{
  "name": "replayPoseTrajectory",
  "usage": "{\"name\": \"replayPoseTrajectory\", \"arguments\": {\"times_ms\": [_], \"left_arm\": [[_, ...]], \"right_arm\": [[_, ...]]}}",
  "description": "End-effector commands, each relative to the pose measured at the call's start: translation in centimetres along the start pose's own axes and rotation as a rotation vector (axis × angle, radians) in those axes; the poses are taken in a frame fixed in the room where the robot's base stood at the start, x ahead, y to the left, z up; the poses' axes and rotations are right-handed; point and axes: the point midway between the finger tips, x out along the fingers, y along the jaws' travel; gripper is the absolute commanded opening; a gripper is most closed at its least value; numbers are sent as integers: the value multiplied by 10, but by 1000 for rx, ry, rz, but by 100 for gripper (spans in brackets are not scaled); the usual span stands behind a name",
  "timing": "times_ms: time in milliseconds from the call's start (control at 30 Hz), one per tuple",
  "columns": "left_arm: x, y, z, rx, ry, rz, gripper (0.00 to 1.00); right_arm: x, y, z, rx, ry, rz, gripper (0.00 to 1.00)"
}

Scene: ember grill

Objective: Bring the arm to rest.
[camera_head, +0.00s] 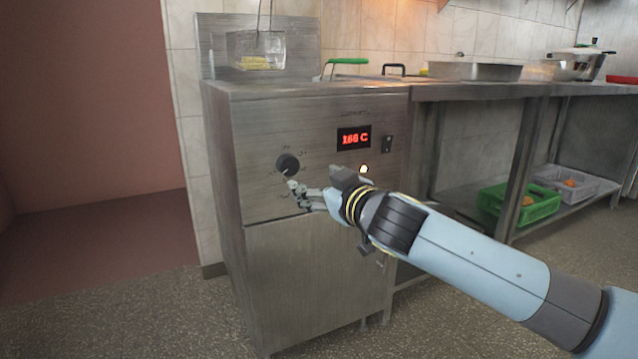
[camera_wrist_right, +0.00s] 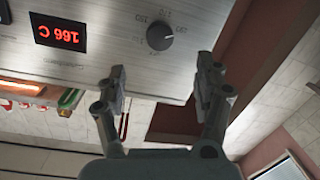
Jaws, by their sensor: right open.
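My right gripper (camera_head: 296,190) is in front of the steel fryer cabinet (camera_head: 255,130), with its fingertips just below the black dial (camera_head: 288,163). In the right wrist view the gripper (camera_wrist_right: 163,85) is open with nothing between its fingers, and the dial (camera_wrist_right: 160,36) shows beyond the fingertips, apart from them. I cannot tell from the head view whether a fingertip touches the dial. The red display (camera_head: 354,138) is lit and reads about 166 C in the wrist view (camera_wrist_right: 60,35). My left gripper is not in view.
A wire basket (camera_head: 257,50) hangs above the fryer at the back. A steel counter (camera_head: 480,89) runs to the right, with a green crate (camera_head: 520,204) and a grey crate (camera_head: 580,184) on its lower shelf. The floor (camera_head: 140,310) at the left is clear.

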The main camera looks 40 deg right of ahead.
Motion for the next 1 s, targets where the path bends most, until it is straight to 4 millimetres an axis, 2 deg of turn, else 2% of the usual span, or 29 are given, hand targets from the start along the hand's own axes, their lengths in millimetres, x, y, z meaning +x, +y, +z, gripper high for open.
{"name": "replayPoseTrajectory", "arguments": {"times_ms": [433,500,567,667,767,800,867,900,967,1000], "left_arm": [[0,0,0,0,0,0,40],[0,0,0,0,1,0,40],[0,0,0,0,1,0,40],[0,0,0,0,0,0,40],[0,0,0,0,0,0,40],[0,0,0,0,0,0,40],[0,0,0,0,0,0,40],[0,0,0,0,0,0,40],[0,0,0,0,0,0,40],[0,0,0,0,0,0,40]], "right_arm": [[0,0,1,0,-2,0,69],[-4,-3,9,2,-17,-4,69],[-11,-8,24,11,-47,-9,69],[-30,-22,75,46,-152,-17,69],[-60,-38,148,91,-316,-20,69],[-75,-44,178,98,-388,-21,69],[-101,-55,221,108,-498,-25,69],[-120,-62,248,112,-571,-28,69],[-151,-72,287,115,-680,-37,69],[-174,-80,311,114,-753,-45,69]]}}
